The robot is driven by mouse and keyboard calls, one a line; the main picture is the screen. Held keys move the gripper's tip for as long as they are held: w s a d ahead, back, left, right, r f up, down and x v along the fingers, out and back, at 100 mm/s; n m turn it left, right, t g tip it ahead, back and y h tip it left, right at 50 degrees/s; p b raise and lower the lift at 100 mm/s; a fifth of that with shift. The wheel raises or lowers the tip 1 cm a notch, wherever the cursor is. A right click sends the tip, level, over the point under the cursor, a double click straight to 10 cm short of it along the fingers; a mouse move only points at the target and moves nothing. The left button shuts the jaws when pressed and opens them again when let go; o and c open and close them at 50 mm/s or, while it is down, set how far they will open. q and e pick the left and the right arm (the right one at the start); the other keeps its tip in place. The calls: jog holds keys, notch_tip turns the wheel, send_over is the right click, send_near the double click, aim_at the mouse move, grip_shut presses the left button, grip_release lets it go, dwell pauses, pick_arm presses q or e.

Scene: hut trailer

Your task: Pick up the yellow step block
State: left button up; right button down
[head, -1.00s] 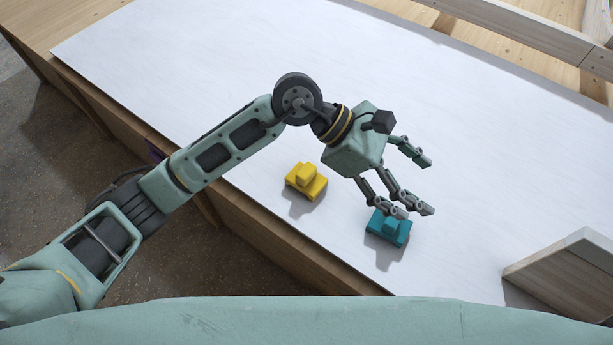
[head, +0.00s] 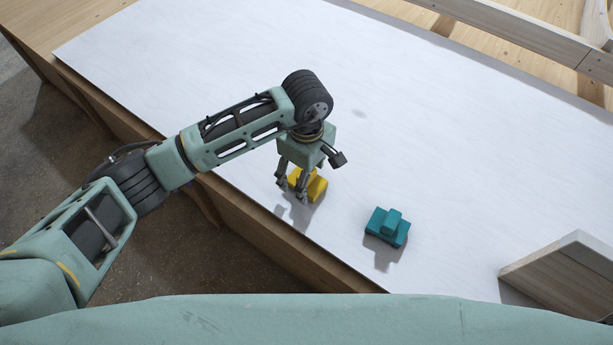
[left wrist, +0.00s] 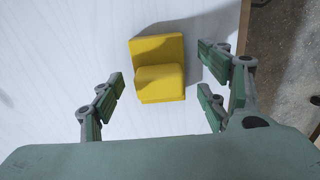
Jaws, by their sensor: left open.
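The yellow step block (head: 316,187) lies on the white tabletop near its front edge, partly hidden by my left gripper in the head view. My left gripper (head: 292,192) points down over it, fingers open. In the left wrist view the yellow step block (left wrist: 158,68) shows whole, with its raised step towards the palm. It sits ahead of and between the spread fingers of the left gripper (left wrist: 160,92), with white surface showing on the left side and shadow on the right. I see no finger closed on it. My right gripper is not in view.
A teal step block (head: 387,227) lies on the white tabletop (head: 200,70) to the right of the yellow one. A wooden panel (head: 562,275) stands at the right. The tabletop behind the blocks is clear. The table's front edge is close by.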

pick_arm(q)
jog(key=shift+f, duration=0.35)
jog(key=shift+c, duration=0.5)
jog(key=c, duration=1.1)
jog(key=shift+c, duration=0.2)
